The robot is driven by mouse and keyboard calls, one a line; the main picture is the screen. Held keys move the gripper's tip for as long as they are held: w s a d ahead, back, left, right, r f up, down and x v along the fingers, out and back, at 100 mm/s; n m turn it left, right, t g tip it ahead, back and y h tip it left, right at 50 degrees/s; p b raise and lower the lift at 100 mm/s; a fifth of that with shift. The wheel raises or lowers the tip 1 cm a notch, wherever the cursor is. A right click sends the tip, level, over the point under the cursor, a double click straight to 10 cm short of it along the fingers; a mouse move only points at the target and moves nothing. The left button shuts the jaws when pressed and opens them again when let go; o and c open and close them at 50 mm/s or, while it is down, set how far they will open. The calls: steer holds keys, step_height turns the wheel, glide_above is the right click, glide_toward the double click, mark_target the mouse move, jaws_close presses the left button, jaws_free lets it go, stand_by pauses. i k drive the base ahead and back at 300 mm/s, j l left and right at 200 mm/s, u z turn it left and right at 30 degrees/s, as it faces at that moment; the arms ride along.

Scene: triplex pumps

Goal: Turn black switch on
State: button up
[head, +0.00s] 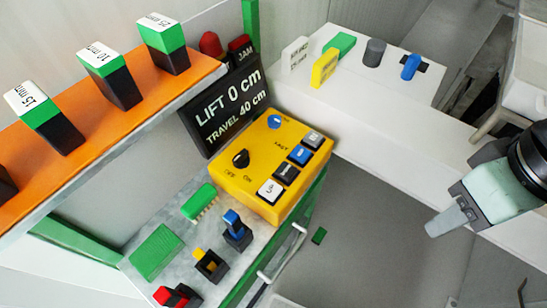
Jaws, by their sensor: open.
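The black switch (240,158) is a round knob on the top face of a yellow control box (225,181), left of the picture's middle. Small OFF and ON labels are printed below it. I cannot tell clearly which label the knob points at. My gripper (433,228) is at the right, over the grey floor, well apart from the box and pointing down and left. It is open, seen nearly side-on, with nothing visible in it.
The box also bears a blue knob (274,121) and several buttons. A black LIFT/TRAVEL sign (222,104) stands behind it. A grey bench (135,272) holds small parts at its lower left. An orange shelf (70,152) with labelled blocks is at the left.

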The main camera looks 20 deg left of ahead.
mark_target(242, 160)
steer(key=k, duration=0.35)
steer(key=k+j+u, duration=0.1)
steer(key=j, duration=0.25)
steer(key=k+j+u, duration=0.1)
steer(key=k+j, duration=0.15)
steer(key=j, duration=0.1)
